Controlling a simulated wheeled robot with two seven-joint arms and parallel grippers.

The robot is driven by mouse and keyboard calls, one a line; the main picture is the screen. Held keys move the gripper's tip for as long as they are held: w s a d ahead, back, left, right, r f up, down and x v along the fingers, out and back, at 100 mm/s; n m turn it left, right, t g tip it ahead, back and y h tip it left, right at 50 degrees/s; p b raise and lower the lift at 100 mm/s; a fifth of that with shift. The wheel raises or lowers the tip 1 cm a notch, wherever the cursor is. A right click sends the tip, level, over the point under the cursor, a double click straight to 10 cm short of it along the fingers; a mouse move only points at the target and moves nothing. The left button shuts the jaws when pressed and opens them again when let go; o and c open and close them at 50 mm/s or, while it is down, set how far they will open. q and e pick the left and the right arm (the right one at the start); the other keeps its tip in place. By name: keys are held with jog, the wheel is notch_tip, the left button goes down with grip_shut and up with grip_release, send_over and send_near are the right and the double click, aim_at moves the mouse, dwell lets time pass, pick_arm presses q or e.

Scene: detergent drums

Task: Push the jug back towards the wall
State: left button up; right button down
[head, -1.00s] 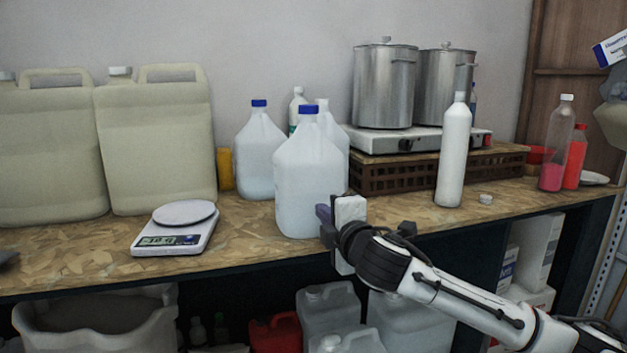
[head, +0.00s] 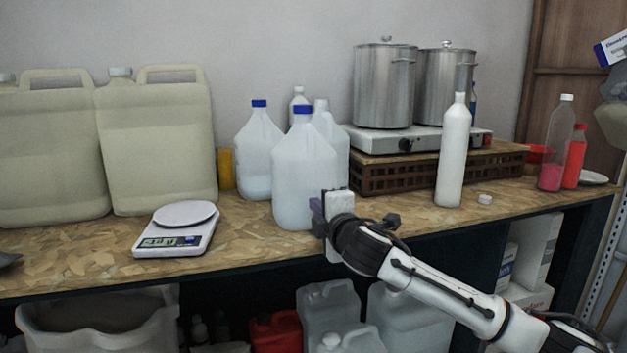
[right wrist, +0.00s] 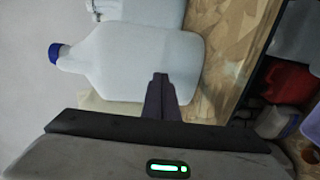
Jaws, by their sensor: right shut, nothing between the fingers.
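The jug (head: 303,170) is a translucent white container with a blue cap, standing upright near the front edge of the wooden counter (head: 110,265). In the right wrist view the jug (right wrist: 140,62) lies sideways in the picture, its blue cap to the left. My right gripper (head: 318,210) is at the jug's lower right front. Its shut, empty fingers (right wrist: 161,80) overlap the jug's lower part in the right wrist view and appear to be against it.
Behind the jug stand another blue-capped jug (head: 259,150) and white bottles (head: 329,140). A kitchen scale (head: 178,230) is at left, before large beige canisters (head: 158,150). A white bottle (head: 453,155) and steel pots (head: 385,88) are at right.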

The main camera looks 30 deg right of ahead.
jog(key=shift+p+x, duration=0.3)
jog(key=shift+x, duration=0.9)
jog(key=shift+w+d+r, duration=0.15)
jog(key=shift+w, duration=0.55)
jog(key=shift+w+d, duration=0.15)
jog(key=shift+w, duration=0.3)
jog(key=shift+s+p, duration=0.35)
jog(key=shift+p, duration=0.05)
jog(key=shift+v, duration=1.2)
